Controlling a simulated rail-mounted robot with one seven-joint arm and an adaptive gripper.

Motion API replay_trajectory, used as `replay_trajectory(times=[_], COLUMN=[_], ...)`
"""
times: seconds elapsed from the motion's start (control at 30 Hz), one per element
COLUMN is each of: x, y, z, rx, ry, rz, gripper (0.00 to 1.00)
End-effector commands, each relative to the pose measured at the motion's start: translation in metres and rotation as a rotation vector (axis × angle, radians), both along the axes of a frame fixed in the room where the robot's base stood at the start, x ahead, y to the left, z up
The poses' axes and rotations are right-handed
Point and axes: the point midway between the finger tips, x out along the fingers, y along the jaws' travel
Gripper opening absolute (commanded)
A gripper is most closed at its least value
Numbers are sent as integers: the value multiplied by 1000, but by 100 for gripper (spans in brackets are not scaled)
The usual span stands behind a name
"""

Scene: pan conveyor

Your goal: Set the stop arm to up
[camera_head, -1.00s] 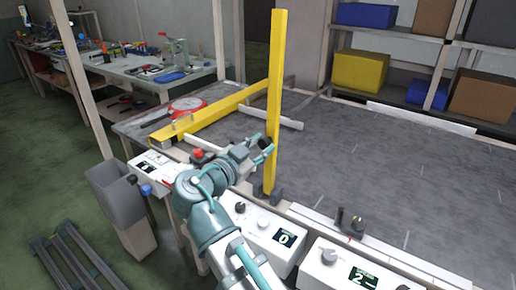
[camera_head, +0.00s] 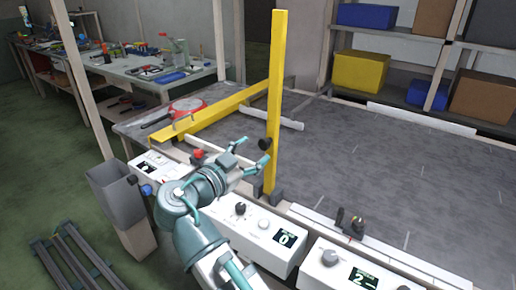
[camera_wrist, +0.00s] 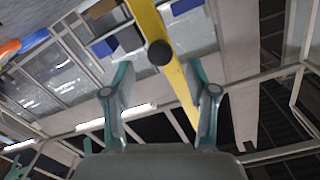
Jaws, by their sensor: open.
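The stop arm (camera_head: 275,90) is a long yellow bar. It stands upright from a dark base (camera_head: 268,192) at the near edge of the grey table. A dark round knob (camera_head: 264,144) sits on its side. My gripper (camera_head: 255,153) is open just left of the bar, its fingers apart from the knob. In the wrist view the yellow bar (camera_wrist: 175,75) and the knob (camera_wrist: 160,52) show beyond and between the open fingers (camera_wrist: 162,90). Nothing is held.
A second yellow bar (camera_head: 225,112) lies low across the table's left part, near a red pan (camera_head: 187,106). Control boxes with knobs and displays (camera_head: 262,230) line the front edge. The grey table (camera_head: 400,165) is clear to the right.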

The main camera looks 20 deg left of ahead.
Motion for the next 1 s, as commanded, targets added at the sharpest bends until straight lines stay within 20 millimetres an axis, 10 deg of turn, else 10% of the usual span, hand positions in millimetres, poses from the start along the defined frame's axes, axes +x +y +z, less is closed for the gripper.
replay_trajectory(times=[0.43,1.0], x=[-70,-81], y=[15,17], z=[4,5], rx=[-1,0], ry=[0,-1], rz=[1,0], gripper=[57,57])
